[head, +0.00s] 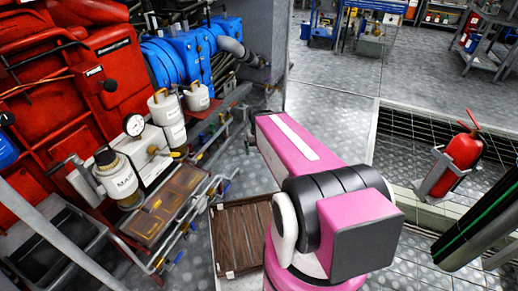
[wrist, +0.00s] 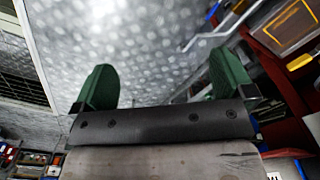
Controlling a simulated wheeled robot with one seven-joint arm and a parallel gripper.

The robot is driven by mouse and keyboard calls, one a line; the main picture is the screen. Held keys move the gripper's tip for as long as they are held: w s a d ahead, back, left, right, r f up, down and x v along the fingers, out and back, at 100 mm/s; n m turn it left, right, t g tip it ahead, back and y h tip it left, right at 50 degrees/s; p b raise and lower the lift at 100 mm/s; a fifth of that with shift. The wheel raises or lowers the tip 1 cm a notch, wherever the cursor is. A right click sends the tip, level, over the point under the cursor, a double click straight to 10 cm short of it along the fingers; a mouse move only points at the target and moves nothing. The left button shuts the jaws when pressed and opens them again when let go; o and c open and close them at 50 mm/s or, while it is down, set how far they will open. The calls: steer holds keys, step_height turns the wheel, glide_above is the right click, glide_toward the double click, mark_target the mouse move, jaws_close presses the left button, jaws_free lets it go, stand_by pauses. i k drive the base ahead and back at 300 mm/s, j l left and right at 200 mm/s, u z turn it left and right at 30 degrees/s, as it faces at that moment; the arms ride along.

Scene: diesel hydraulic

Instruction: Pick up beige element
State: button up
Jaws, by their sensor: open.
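No single thing is plainly the beige element. Off-white canisters stand beside the red machine in the head view: a labelled one at the front (head: 118,178), one further back (head: 168,118) and a smaller one (head: 196,98). A tan, clear-topped tray (head: 165,203) lies low in front of them. My gripper (wrist: 165,82) shows in the wrist view with two green fingers wide apart. Nothing is between them but blurred metal floor behind. My gripper cannot be made out in the head view, where my pink arm fills the middle.
Pipes and rails (head: 200,190) edge the red machine (head: 60,110). Blue cylinders (head: 185,55) stand behind. A slatted brown crate (head: 240,236) is on the floor beside my arm. A red fire extinguisher (head: 463,152) is at right. Open plate floor (head: 335,105) lies beyond my arm.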

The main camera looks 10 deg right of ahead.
mark_target(107, 160)
steer(key=l+u, duration=0.25)
steer(key=j+u, duration=0.1)
steer(key=u, duration=0.6)
steer(key=j+u, duration=0.1)
steer(key=u, duration=0.25)
steer(key=i+j+u, duration=0.2)
steer(key=u, duration=0.25)
steer(key=k+j, duration=0.1)
steer(key=j, duration=0.3)
steer(key=k+j, duration=0.1)
steer(key=j, duration=0.25)
steer(key=k+j+z, duration=0.1)
steer(key=j, duration=0.3)
